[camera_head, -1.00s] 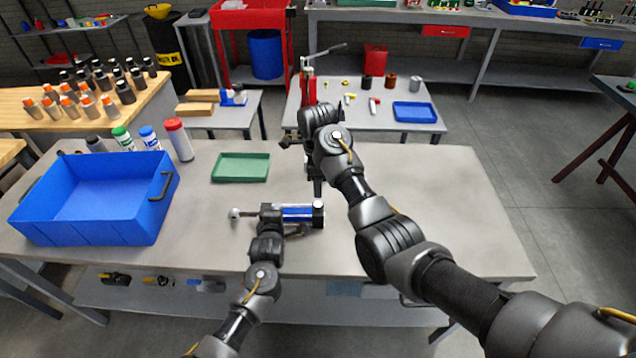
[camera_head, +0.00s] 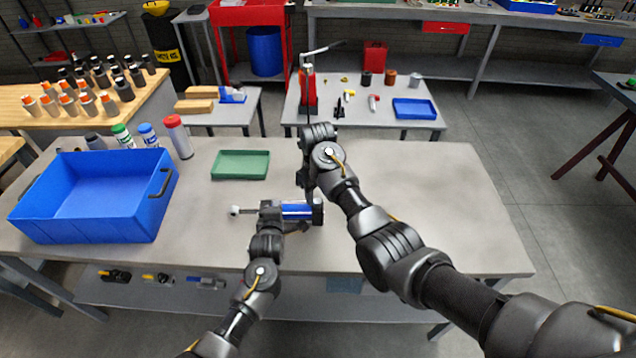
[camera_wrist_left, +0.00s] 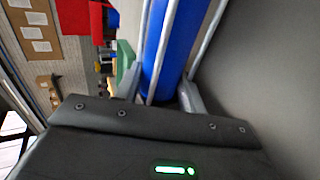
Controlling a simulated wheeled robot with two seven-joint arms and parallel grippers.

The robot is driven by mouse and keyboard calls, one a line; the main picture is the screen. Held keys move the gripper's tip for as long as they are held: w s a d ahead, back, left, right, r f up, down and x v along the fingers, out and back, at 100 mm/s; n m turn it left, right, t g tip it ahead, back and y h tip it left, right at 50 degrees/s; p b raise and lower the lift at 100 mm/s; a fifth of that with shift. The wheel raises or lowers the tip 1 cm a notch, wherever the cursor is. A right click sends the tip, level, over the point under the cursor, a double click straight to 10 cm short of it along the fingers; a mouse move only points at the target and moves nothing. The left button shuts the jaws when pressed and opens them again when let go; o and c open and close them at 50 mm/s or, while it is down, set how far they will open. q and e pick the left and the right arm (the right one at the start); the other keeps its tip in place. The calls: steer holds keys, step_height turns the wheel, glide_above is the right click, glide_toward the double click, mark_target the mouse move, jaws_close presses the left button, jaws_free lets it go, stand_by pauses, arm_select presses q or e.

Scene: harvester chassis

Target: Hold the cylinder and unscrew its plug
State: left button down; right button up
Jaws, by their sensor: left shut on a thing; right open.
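The cylinder (camera_head: 297,209) lies level over the front of the grey workbench, with a blue barrel, a rod with a round eye at its left end and a dark cap at its right end. My left gripper (camera_head: 288,228) is shut on it from the front. In the left wrist view, the blue barrel (camera_wrist_left: 168,45) and its silver tie rods run between the fingers of my left gripper (camera_wrist_left: 160,92). My right gripper (camera_head: 307,188) is open, near and a little behind the cylinder's right end. I cannot make out the plug.
A blue bin (camera_head: 95,200) stands on the bench at the left, with several bottles (camera_head: 150,136) behind it. A green tray (camera_head: 240,164) lies behind the cylinder. The bench's right side (camera_head: 440,195) is clear. A small table behind holds a blue tray (camera_head: 414,109).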

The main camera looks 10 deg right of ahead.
mark_target(318, 201)
steer(key=shift+f, duration=1.55)
